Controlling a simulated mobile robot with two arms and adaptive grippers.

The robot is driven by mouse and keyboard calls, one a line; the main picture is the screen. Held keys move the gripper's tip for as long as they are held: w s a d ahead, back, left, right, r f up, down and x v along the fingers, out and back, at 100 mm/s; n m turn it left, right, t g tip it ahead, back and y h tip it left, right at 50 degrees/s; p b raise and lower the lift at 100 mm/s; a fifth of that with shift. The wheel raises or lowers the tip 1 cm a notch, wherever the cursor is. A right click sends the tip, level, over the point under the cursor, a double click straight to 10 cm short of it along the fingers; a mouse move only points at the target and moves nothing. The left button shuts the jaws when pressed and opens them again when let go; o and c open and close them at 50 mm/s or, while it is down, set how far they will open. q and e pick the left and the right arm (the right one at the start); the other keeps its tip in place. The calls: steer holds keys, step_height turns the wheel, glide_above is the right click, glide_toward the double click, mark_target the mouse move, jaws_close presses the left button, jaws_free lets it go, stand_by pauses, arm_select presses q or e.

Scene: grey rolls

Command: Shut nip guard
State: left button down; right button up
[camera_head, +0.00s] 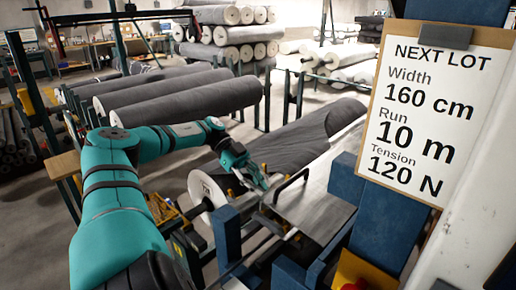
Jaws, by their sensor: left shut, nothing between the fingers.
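The nip guard looks to be the grey metal plate (318,208) at the lower middle, with a black bar handle (292,184) at its left edge. I cannot tell its exact angle. My left gripper (262,184) is shut and empty, just left of the handle and above the near end of a grey fabric roll (318,140). I cannot tell whether its fingertips touch the handle. My teal left arm reaches in from the lower left. My right gripper is not in view.
Blue machine posts (362,225) and a clipboard sign (440,110) reading "NEXT LOT" block the right side. Grey rolls (185,105) lie on racks behind, with bare floor between.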

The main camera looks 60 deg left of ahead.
arm_select(q)
steer(key=shift+d+f, duration=0.1)
steer(key=shift+f, duration=0.7)
steer(key=shift+a+f, duration=0.4)
steer(key=shift+f, duration=0.25)
steer(key=shift+d, duration=0.15)
steer(key=shift+s+r, duration=0.1)
